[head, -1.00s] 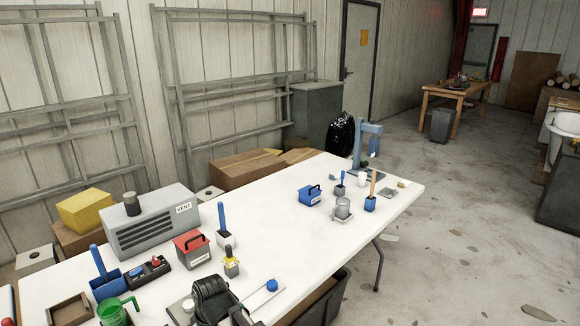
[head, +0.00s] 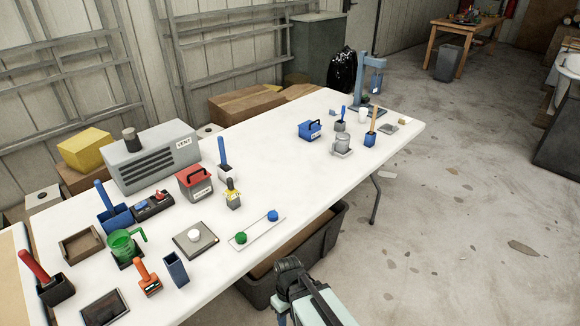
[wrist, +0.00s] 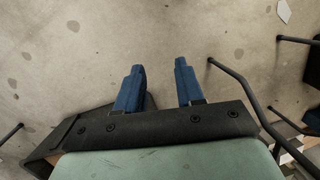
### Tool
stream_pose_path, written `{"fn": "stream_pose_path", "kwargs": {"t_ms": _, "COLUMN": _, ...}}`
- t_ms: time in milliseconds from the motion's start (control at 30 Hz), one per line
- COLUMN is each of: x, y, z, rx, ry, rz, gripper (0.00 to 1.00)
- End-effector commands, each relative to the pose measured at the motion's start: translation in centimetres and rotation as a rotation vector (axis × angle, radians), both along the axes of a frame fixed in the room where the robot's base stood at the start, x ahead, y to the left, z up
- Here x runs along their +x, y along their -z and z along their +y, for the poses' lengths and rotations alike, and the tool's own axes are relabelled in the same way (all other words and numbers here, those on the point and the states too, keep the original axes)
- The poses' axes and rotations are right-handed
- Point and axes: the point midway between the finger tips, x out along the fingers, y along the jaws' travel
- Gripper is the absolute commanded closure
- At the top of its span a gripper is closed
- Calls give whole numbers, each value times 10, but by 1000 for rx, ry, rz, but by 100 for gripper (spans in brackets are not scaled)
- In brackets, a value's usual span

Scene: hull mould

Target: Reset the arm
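My gripper (wrist: 159,68) shows in the wrist view with its two blue fingers apart and nothing between them. Bare concrete floor lies beyond the fingertips. In the head view, part of my arm is at the bottom centre, off the front edge of the white table (head: 268,178). I cannot make out the fingers clearly there. My arm is apart from the things on the table.
A black bin (head: 318,238) stands under the table near my arm, beside a table leg (head: 376,200). A tray with green and blue knobs (head: 256,230), a scale-like plate (head: 205,246) and a blue holder (head: 175,270) are near the table's front edge.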

Motion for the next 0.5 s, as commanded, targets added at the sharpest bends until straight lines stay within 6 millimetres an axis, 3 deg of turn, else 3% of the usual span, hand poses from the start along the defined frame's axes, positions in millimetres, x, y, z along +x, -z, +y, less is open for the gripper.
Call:
{"fn": "stream_pose_path", "kwargs": {"t_ms": 100, "x": -15, "y": 28, "z": -30, "rx": -35, "ry": 82, "rz": 41, "gripper": 63}}
{"fn": "stream_pose_path", "kwargs": {"t_ms": 500, "x": -83, "y": 106, "z": -112, "rx": -146, "ry": 341, "rz": 178, "gripper": 63}}
